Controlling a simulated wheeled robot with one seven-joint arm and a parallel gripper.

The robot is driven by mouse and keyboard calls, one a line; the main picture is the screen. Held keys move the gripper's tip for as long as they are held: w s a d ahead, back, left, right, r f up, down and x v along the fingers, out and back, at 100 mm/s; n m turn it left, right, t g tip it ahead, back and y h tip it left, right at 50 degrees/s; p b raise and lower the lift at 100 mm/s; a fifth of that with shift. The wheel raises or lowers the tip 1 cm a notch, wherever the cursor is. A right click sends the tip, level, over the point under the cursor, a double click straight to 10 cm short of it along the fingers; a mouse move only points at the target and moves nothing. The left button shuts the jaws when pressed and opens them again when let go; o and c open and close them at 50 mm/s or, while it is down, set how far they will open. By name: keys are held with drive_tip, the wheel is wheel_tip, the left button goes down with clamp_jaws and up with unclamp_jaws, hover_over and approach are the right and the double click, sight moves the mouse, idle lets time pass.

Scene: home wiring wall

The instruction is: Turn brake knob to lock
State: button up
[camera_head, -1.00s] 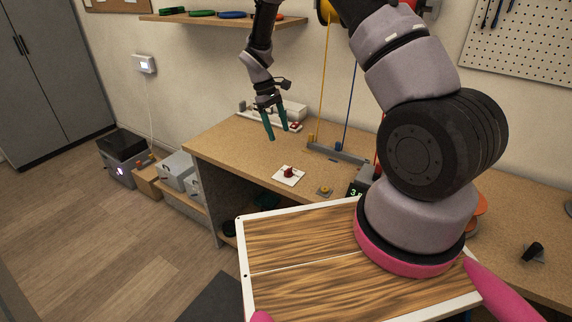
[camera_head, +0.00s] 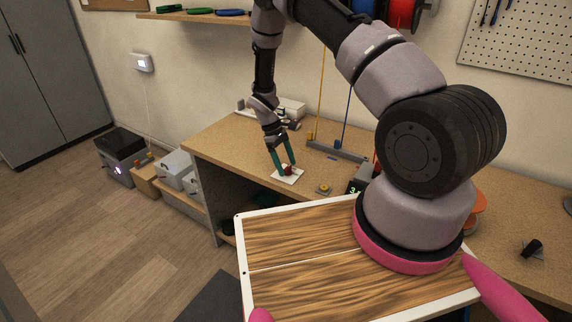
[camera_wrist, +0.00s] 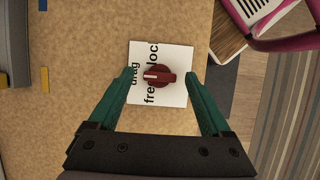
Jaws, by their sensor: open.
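The brake knob (camera_wrist: 158,77) is dark red with a pale pointer line and sits on a white plate (camera_wrist: 172,96) marked "drag", "free" and "lock". In the wrist view the pale line points left, toward "drag". My gripper (camera_wrist: 162,76) has teal fingers, spread open, one on each side of the knob, with gaps between fingers and knob. In the head view my gripper (camera_head: 285,172) is down at the plate (camera_head: 290,178) on the workbench, and its fingers partly hide the knob (camera_head: 287,169).
The workbench (camera_head: 225,145) carries a grey rail (camera_head: 338,152) with yellow and blue cords, a small yellow-topped part (camera_head: 324,189) and a digital display (camera_head: 357,187). A white power strip lies behind. A black-handled part (camera_head: 531,247) stands at the right.

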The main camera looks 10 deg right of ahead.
drive_tip(key=shift+f, duration=0.15)
clamp_jaws()
drive_tip(key=shift+m, duration=0.4)
drive_tip(key=m+y, duration=0.1)
drive_tip(key=m, duration=0.1)
drive_tip(key=shift+w+d+m+g, duration=0.1)
drive_tip(key=shift+d+m+g, duration=0.05)
drive_tip(key=shift+m+g, duration=0.25)
drive_tip(key=m+y, duration=0.1)
drive_tip(key=m, duration=0.2)
drive_tip(key=shift+d+m+y, duration=0.1)
drive_tip(key=shift+m+y, duration=0.2)
drive_tip(key=m+y, duration=0.1)
drive_tip(key=m, duration=0.2)
drive_tip(key=m+y, duration=0.1)
drive_tip(key=m, duration=0.2)
drive_tip(key=shift+d, duration=0.15)
drive_tip(key=shift+m, duration=0.4)
